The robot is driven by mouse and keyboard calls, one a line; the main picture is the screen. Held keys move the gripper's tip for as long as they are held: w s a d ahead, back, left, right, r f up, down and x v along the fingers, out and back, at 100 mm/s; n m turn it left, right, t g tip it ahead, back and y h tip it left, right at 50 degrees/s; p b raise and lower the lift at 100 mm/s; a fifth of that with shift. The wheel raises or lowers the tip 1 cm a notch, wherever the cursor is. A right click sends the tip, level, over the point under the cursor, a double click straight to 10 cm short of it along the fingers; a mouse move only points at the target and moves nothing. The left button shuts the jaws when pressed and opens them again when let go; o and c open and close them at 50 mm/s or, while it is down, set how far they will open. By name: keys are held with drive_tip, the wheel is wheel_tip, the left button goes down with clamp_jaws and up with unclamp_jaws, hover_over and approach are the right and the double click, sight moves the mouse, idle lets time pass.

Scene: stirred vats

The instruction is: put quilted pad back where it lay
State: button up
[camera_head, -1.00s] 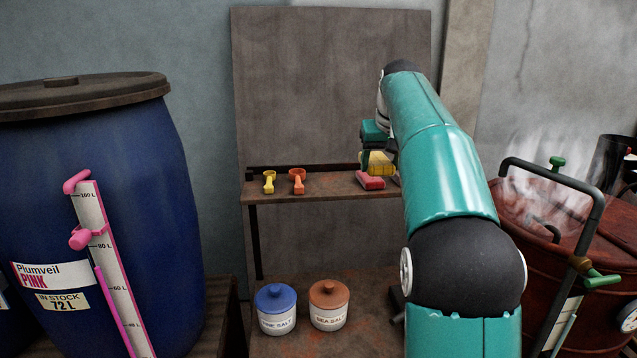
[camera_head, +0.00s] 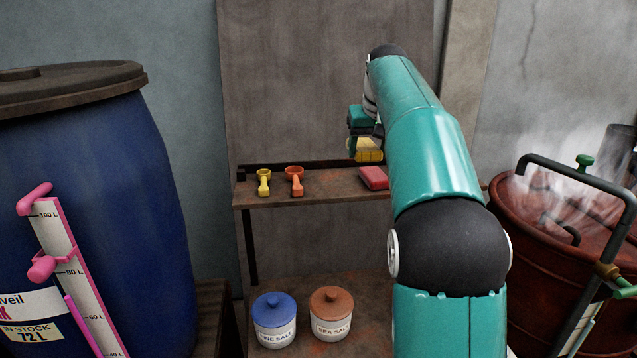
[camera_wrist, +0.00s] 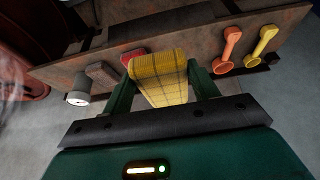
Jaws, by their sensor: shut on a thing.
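The yellow quilted pad (camera_head: 369,150), with a dark grid of lines, is held in my gripper (camera_wrist: 158,78). In the wrist view the pad (camera_wrist: 160,72) sits between the two green fingers and sticks out beyond them. In the head view it hangs a little above the rusty shelf (camera_head: 325,188), near a red block (camera_head: 374,177). The pad looks clear of the shelf. My arm hides the right part of the shelf in the head view.
A yellow scoop (camera_head: 264,182) and an orange scoop (camera_head: 295,180) lie on the shelf's left. The wrist view shows a dark block (camera_wrist: 103,74) and a grey cylinder (camera_wrist: 78,97). Two salt jars stand below. A blue barrel (camera_head: 110,180) is left, a steaming vat (camera_head: 530,270) right.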

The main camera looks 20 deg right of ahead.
drive_tip(key=shift+s+r, duration=0.15)
drive_tip(key=shift+r, duration=0.05)
drive_tip(key=w+a+f, duration=0.4)
drive_tip(key=w, duration=0.3)
approach(323, 188)
drive_tip(key=shift+w+d+f, duration=0.3)
drive_tip(key=shift+w+f, duration=0.5)
drive_tip(key=shift+w, duration=0.05)
drive_tip(key=shift+w+a+f, duration=0.15)
drive_tip(key=shift+f, duration=0.2)
drive_tip(key=shift+s+x, duration=0.25)
drive_tip(key=shift+x, duration=0.9)
drive_tip(key=shift+s+a+f, duration=0.1)
drive_tip(key=shift+a+f, duration=0.05)
drive_tip(key=shift+f, duration=0.4)
drive_tip(key=o, duration=1.1)
drive_tip(key=shift+f, duration=0.15)
drive_tip(key=shift+o, duration=0.4)
